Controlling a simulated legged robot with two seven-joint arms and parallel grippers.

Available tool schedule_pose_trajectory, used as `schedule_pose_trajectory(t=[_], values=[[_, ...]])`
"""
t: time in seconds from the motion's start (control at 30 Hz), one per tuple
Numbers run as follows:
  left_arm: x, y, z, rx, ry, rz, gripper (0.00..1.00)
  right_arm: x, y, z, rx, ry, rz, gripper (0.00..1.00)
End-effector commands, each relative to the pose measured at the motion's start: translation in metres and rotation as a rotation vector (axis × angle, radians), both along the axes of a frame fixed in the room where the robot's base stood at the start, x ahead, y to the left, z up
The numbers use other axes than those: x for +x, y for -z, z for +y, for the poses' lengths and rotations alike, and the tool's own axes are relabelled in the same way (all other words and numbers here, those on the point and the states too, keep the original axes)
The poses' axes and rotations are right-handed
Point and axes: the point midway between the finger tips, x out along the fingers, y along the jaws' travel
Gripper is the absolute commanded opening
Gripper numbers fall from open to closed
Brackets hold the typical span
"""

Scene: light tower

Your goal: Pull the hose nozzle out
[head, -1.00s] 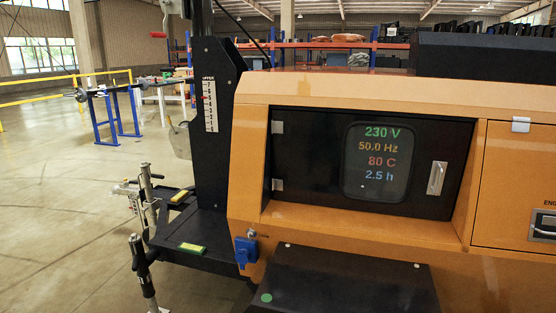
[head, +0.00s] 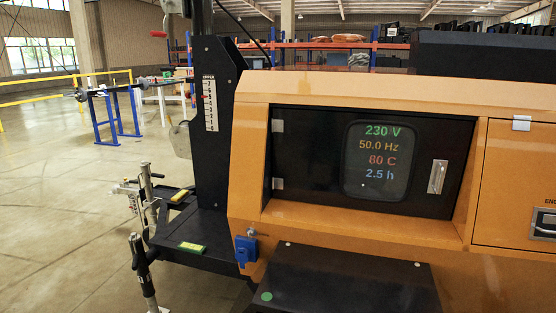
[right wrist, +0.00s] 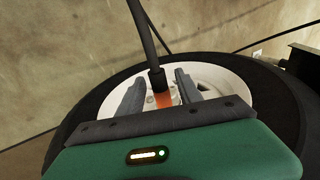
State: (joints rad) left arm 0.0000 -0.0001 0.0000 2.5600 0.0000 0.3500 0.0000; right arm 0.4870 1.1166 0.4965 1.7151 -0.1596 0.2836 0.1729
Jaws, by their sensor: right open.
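In the right wrist view my right gripper (right wrist: 158,80) is open, one grey finger on each side of a dark hose-like rod (right wrist: 145,35). The rod comes down from the top to a black collar (right wrist: 157,79), with an orange piece (right wrist: 163,99) below it. This may be the hose nozzle; the picture is too small to be sure. Gaps show between the fingers and the orange piece. Its lower end is hidden behind the gripper's dark front edge. No gripper and no clear hose nozzle show in the head view. My left gripper is in neither view.
A black tire (right wrist: 85,125) with a white rim (right wrist: 221,82) lies behind my right gripper. In the head view, the orange generator housing (head: 350,93) with a lit display (head: 377,160) fills the right. A black mast (head: 213,80) stands left of it, with open floor (head: 60,220) beyond.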

Motion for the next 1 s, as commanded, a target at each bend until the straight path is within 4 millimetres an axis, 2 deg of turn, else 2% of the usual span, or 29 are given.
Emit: schedule_pose_trajectory(t=[0.77,1.0], values=[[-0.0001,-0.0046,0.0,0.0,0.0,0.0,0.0,-0.0001,0.0005,0.0,0.0,0.001,0.0,0.42],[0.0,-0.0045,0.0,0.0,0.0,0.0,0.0,-0.0001,0.0003,0.0,0.0,0.001,0.0,0.12]])
